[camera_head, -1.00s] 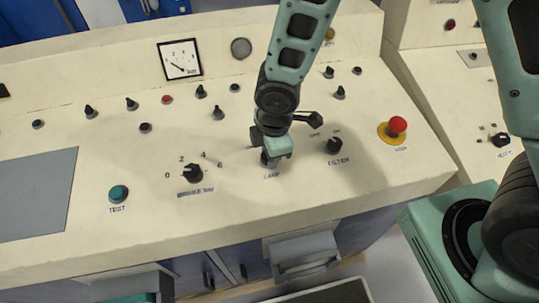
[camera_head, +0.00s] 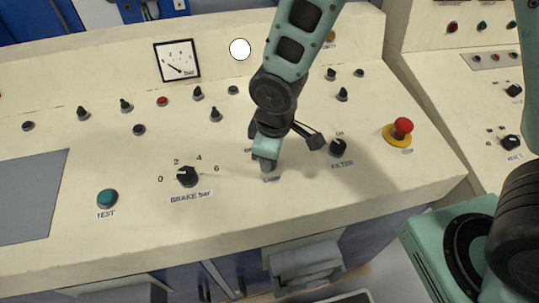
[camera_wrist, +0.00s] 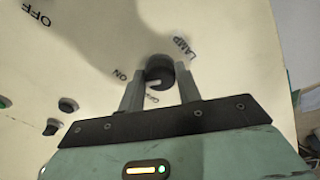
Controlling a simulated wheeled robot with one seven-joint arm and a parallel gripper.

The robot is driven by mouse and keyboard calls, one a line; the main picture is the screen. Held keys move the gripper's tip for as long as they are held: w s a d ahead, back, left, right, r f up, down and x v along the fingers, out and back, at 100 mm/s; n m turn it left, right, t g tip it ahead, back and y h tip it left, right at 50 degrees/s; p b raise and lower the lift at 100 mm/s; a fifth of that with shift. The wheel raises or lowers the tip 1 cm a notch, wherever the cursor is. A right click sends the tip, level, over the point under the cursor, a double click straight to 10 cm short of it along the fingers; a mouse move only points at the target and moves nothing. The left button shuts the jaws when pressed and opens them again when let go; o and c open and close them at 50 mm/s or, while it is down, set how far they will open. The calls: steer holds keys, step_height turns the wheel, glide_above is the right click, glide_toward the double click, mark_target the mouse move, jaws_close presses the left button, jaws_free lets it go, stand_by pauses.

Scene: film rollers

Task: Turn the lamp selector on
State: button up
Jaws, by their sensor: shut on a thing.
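The lamp selector (camera_wrist: 158,70) is a round black knob in the wrist view. The fingers of my gripper (camera_wrist: 160,82) stand on either side of it and are shut on it. A pale mark on the knob faces the lower part of that picture. ON is printed by the left finger and LAMP at the upper right; lettering below the knob is blurred. In the head view my gripper (camera_head: 266,164) points down at the panel and hides the selector. A round disc (camera_head: 240,49) on the upright back panel glows white.
The filter knob (camera_head: 338,148) stands close to the right of my gripper. The red emergency button (camera_head: 402,127) is further right. The brake knob (camera_head: 187,176) and the green test button (camera_head: 107,198) are on the left. Several small knobs stand behind.

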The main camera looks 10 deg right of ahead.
stand_by(0.4)
steer(key=o, duration=1)
steer(key=shift+c, duration=0.2)
steer(key=shift+r, duration=0.1)
step_height(320, 180, up, 17)
steer(key=s, duration=0.2)
steer(key=shift+d, duration=0.4)
steer(key=shift+s, duration=0.1)
